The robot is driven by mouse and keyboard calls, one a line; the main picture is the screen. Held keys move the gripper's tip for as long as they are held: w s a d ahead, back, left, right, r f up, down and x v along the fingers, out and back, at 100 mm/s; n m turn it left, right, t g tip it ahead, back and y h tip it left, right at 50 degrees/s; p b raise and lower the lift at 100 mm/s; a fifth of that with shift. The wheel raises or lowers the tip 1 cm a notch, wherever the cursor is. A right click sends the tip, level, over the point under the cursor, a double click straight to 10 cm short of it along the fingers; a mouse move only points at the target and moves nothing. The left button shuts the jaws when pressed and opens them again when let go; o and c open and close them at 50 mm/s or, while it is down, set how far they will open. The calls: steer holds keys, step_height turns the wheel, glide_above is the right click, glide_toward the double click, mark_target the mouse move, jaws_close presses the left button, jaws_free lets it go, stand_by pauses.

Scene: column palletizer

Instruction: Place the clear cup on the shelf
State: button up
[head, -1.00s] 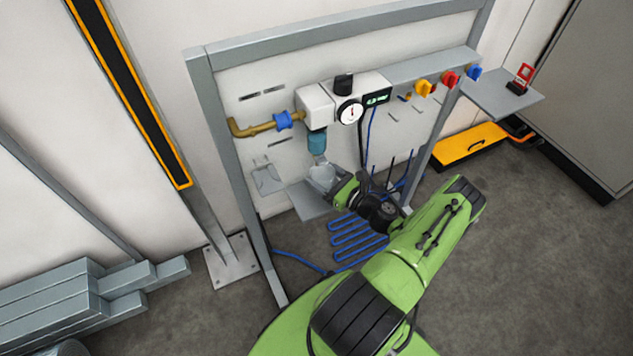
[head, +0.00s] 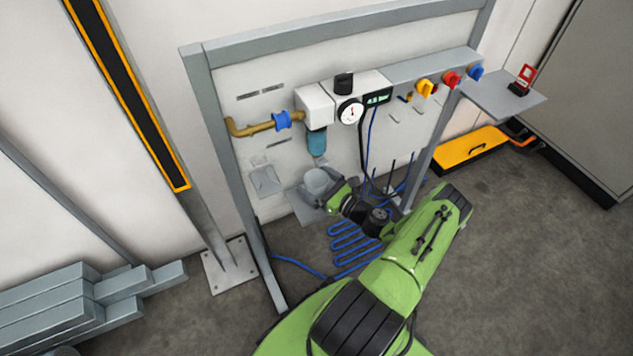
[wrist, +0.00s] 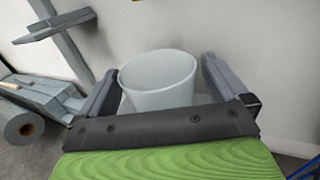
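The clear cup (head: 318,180) is a pale, see-through tumbler, upright in front of the white panel. In the wrist view the cup (wrist: 158,85) fills the space between the two dark fingers of my gripper (wrist: 160,72). My gripper (head: 329,187) is shut on the cup's sides. A grey shelf plate (head: 304,212) is below and behind the cup, low on the panel. I cannot tell whether the cup's base touches it. The base is hidden behind the gripper.
A teal filter bowl (head: 317,143) hangs from the white regulator (head: 315,104) just above the cup. Brass pipe (head: 255,127) and blue hose (head: 355,240) are nearby. Another grey shelf (head: 490,100) at right carries a red-and-black item (head: 523,82). Steel beams (head: 70,310) lie at lower left.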

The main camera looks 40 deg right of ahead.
steer(key=shift+s+r, duration=0.15)
steer(key=shift+r, duration=0.05)
steer(key=s+d+p, duration=0.1)
steer(key=s+p, duration=0.1)
steer(key=s, duration=0.9)
steer(key=shift+s+d, duration=0.15)
steer(key=shift+s, duration=0.2)
